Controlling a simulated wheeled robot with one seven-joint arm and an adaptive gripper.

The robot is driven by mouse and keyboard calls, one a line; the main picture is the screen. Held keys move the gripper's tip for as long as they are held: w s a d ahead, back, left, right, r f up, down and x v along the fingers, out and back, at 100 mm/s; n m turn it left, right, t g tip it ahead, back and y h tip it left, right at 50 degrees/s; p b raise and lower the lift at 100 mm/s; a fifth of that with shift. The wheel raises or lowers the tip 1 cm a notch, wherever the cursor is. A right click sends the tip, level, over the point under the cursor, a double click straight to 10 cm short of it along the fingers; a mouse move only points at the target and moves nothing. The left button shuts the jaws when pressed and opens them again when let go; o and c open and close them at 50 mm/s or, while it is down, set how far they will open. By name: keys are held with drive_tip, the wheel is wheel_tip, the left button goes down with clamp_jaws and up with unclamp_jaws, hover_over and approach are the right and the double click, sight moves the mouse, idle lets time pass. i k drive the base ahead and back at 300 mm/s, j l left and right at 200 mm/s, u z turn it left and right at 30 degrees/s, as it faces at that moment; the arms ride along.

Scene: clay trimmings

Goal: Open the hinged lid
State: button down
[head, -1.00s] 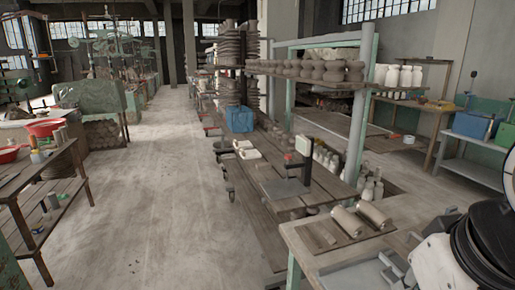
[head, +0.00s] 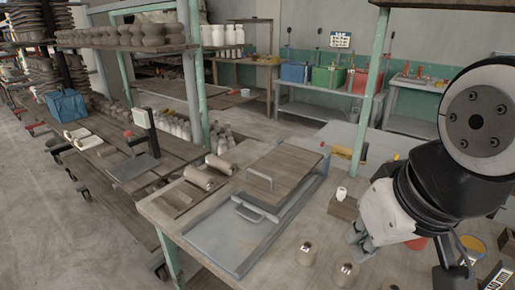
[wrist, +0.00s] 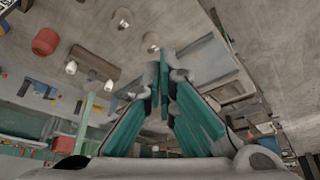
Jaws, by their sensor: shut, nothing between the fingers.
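I cannot make out a hinge or which part is the lid. My gripper (head: 362,243) is shut and empty, to the right of the tray and apart from it. In the wrist view my gripper's teal fingers (wrist: 164,72) are together, with the grey tray (wrist: 208,62) behind them.
Two clay rolls (head: 198,177) lie on the left. A green post (head: 368,95) rises behind.

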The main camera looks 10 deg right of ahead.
sight(278, 165)
drive_tip(key=i+j+u, duration=0.1)
drive_tip(key=i+j, duration=0.3)
drive_tip(key=i+j+u, duration=0.1)
drive_tip(key=i+j, duration=0.3)
drive_tip(key=i, duration=0.15)
